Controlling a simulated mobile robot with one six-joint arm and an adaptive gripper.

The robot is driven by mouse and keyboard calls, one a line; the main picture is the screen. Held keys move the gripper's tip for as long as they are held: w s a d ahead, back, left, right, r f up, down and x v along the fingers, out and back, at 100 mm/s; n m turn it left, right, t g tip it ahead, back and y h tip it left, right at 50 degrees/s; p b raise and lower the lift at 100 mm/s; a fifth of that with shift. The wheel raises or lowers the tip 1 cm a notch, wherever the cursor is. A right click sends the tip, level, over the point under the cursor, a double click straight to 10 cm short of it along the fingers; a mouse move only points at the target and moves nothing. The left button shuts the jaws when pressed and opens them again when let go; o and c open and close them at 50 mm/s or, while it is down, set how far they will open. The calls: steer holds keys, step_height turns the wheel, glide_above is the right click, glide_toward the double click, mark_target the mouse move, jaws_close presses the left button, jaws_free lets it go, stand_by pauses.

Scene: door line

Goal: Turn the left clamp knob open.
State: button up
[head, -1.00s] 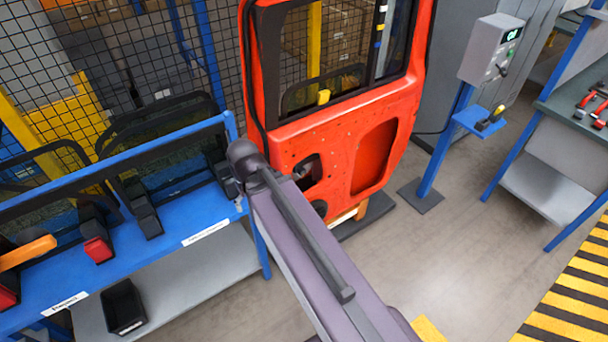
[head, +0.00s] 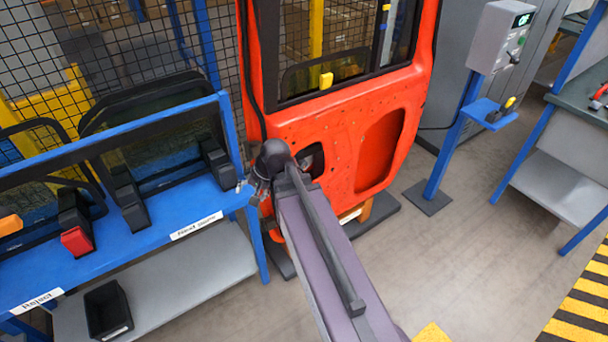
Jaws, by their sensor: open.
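The orange-red door (head: 342,135) stands upright on a dark base, with window glass in its upper frame. A left opening (head: 311,160) in the door's lower panel is partly covered by my arm. No left clamp knob can be made out clearly. My gripper (head: 260,190) is small and dark, at the far end of my arm, in front of the door's lower left edge. It looks open and empty; its fingertips are hard to make out.
A blue rack (head: 165,196) with glass panes and dark holders stands close left of the gripper. A black bin (head: 108,310) is on its lower shelf. A control post (head: 447,140) stands right of the door.

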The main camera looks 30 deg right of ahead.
steer(key=w+d+f+m+t+y+b, duration=0.25)
steer(key=w+d+f+m+b, duration=0.2)
steer(key=f+b, duration=0.35)
steer(key=m+t+h+b, duration=0.6)
steer(key=m+t+b, duration=0.6)
steer(key=m+b, duration=1.2)
glide_toward(304, 165)
steer(key=s+n+b, duration=0.3)
steer(key=s, duration=0.1)
steer(key=shift+w+d+f+y, duration=0.1)
steer(key=shift+w+d+y, duration=0.15)
steer(key=shift+d, duration=0.2)
steer(key=w, duration=0.9)
steer(key=w+a, duration=0.1)
steer(key=w, duration=0.3)
steer(key=shift+w, duration=0.35)
steer(key=c, duration=1.1)
